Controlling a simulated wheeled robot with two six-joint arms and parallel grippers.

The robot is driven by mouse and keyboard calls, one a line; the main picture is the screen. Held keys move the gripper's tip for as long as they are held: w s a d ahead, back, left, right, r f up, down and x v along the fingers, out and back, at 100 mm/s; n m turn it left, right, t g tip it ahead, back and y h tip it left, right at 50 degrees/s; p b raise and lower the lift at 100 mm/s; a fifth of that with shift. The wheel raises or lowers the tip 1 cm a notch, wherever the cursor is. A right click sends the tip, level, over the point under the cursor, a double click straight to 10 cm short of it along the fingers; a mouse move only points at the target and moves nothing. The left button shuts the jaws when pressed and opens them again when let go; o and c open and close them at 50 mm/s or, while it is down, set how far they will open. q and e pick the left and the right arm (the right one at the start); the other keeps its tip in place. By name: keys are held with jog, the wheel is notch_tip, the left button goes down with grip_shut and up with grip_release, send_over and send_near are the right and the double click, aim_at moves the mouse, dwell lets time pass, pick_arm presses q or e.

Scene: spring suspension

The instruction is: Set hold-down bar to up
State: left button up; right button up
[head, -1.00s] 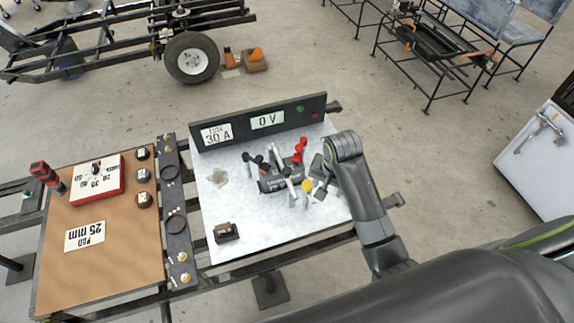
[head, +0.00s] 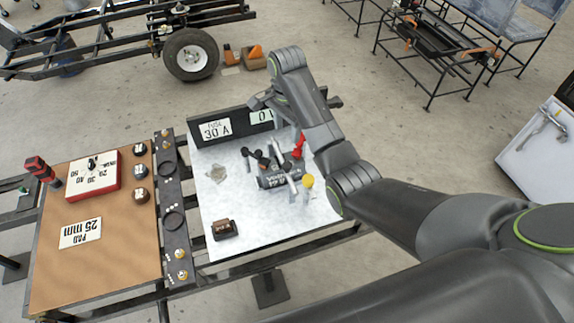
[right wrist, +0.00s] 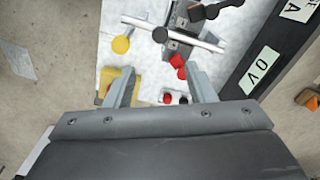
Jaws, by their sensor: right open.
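A dark block (head: 272,182) with lettering stands on the white work surface. A pale bar (head: 292,184), which looks like the hold-down bar, shows beside it. My left gripper is not in view.
A dark panel (head: 231,126) with 30 A and volt displays stands along the back edge. A brown board (head: 120,255) is at left.

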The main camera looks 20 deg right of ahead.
aim_at(287, 165)
notch_tip(287, 165, down, 15)
jog(key=shift+r+p, duration=0.15)
jog(key=shift+p, duration=0.35)
grip_shut()
